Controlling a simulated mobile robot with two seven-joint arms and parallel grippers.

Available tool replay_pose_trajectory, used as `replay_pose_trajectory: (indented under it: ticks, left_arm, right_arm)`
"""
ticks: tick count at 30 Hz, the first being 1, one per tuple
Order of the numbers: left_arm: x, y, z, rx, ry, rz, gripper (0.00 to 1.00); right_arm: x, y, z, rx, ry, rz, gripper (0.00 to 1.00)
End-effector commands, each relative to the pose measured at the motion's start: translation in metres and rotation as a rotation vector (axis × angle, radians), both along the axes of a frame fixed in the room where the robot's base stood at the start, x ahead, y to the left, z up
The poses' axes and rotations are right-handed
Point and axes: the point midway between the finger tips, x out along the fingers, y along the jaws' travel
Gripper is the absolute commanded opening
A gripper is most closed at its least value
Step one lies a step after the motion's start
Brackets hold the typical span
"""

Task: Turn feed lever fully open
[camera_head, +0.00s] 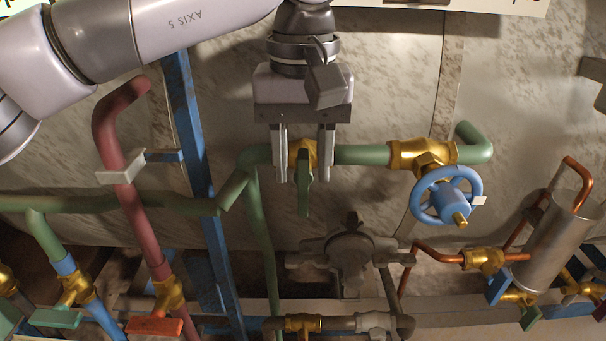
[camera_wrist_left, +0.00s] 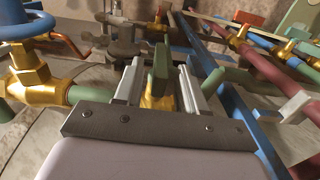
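A green lever (camera_head: 304,188) sits on a brass valve (camera_head: 302,152) in the green pipe and hangs down, across the pipe's line. No label shows that names it the feed lever. My left gripper (camera_head: 303,178) comes from above with one finger on each side of this lever. It is open, with a visible gap between the lever and each finger. In the left wrist view the green lever (camera_wrist_left: 160,67) also stands between the two fingers (camera_wrist_left: 158,82), and the brass valve is partly hidden behind the gripper. My right gripper does not show.
A blue handwheel (camera_head: 446,196) on a brass valve stands right of the gripper. A dark red pipe (camera_head: 137,215) and a blue post (camera_head: 190,125) are to the left. Other levers, green (camera_head: 55,318) and orange (camera_head: 154,327), sit lower left. A metal cylinder (camera_head: 556,240) stands at right.

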Motion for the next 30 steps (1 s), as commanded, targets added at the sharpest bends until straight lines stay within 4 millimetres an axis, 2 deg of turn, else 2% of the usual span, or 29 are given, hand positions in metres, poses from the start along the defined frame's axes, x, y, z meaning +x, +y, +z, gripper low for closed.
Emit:
replay_pose_trajectory:
  ticks: [3, 6, 15, 17, 18, 19, 30]
  left_arm:
    - [0.000, 0.000, -0.015, -0.001, 0.000, 0.000, 0.40]
    - [0.000, 0.000, -0.022, 0.000, -0.001, 0.000, 0.40]
    - [0.000, 0.000, -0.024, -0.001, -0.001, 0.000, 0.40]
    - [0.000, 0.000, -0.024, -0.001, -0.001, 0.000, 0.20]
    - [0.000, 0.000, -0.024, -0.002, -0.001, 0.000, 0.07]
    - [0.000, 0.000, -0.024, -0.002, -0.001, 0.000, 0.00]
    - [0.000, 0.001, -0.026, -0.044, 0.000, 0.001, 0.00]
  right_arm:
    - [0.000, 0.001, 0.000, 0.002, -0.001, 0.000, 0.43]
    - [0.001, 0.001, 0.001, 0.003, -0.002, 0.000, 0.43]
    - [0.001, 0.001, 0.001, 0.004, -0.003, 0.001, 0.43]
    - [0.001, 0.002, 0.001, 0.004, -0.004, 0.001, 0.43]
    - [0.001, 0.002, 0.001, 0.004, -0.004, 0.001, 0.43]
    - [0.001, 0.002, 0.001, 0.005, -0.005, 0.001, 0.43]
    - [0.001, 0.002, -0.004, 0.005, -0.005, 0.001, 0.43]
